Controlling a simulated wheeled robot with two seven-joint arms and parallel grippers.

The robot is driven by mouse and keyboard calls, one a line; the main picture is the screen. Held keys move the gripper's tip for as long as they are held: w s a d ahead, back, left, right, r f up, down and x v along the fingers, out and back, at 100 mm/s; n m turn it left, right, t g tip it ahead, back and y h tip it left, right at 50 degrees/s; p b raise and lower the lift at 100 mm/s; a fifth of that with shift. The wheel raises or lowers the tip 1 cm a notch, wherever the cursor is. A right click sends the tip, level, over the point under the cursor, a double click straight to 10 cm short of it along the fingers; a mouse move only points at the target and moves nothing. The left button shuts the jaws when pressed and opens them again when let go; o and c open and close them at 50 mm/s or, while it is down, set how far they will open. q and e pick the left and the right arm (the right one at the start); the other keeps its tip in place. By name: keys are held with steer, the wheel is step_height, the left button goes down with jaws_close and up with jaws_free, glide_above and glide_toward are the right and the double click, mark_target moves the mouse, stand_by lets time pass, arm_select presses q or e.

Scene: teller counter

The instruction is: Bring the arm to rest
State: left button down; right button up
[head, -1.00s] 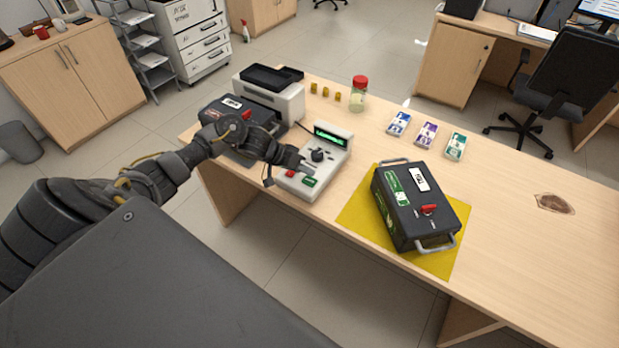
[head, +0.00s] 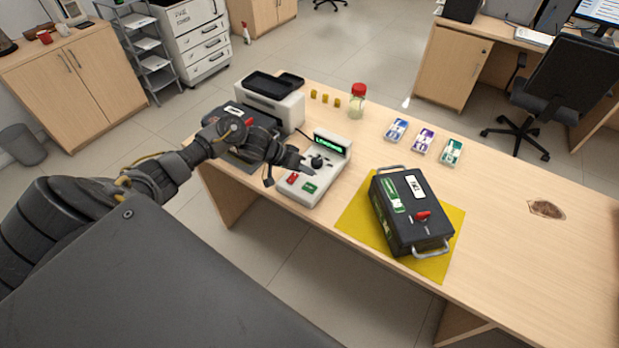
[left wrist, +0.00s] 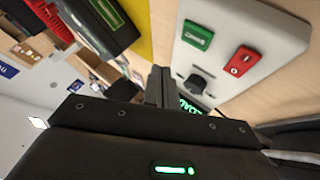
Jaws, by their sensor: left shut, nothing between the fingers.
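My left arm reaches in from the left in the head view, over the left part of the counter. My left gripper (head: 303,164) is shut and empty. It hangs above the left side of a grey-white console (head: 327,186) with a lit green display (head: 329,145), a black knob, a red button and a green button. In the left wrist view the shut fingers (left wrist: 158,82) point toward the console, with its green button (left wrist: 198,35) and red button (left wrist: 243,62) beside them. Whether they touch the console I cannot tell. My right gripper is not in view.
Behind my arm are another dark box (head: 228,113) and a white machine (head: 270,105). A jar (head: 357,102) and banknote bundles (head: 423,141) stand farther back. The counter's right side is mostly clear.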

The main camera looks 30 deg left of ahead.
arm_select(q)
steer(key=s+d+f+m+t+y, duration=0.25)
steer(key=s+d+f, duration=0.25)
steer(key=s+d, duration=0.45)
steer(key=s+d+r+g+y, duration=0.1)
steer(key=s+r+g+y, duration=0.15)
steer(key=s, duration=0.85)
steer(key=s+d+r+g+y, duration=0.1)
steer(key=s+g+y, duration=0.15)
steer(key=s, duration=0.85)
step_height(320, 180, down, 28)
steer(key=s+g+b, duration=0.1)
steer(key=g+b, duration=0.1)
steer(key=s+a+f+b, duration=0.2)
steer(key=s+f, duration=1.4)
steer(key=f, duration=0.1)
steer(key=shift+s+a+f+g+h, duration=0.2)
steer(key=shift+a+f+g+h, duration=0.05)
steer(key=shift+a+g+h, duration=0.15)
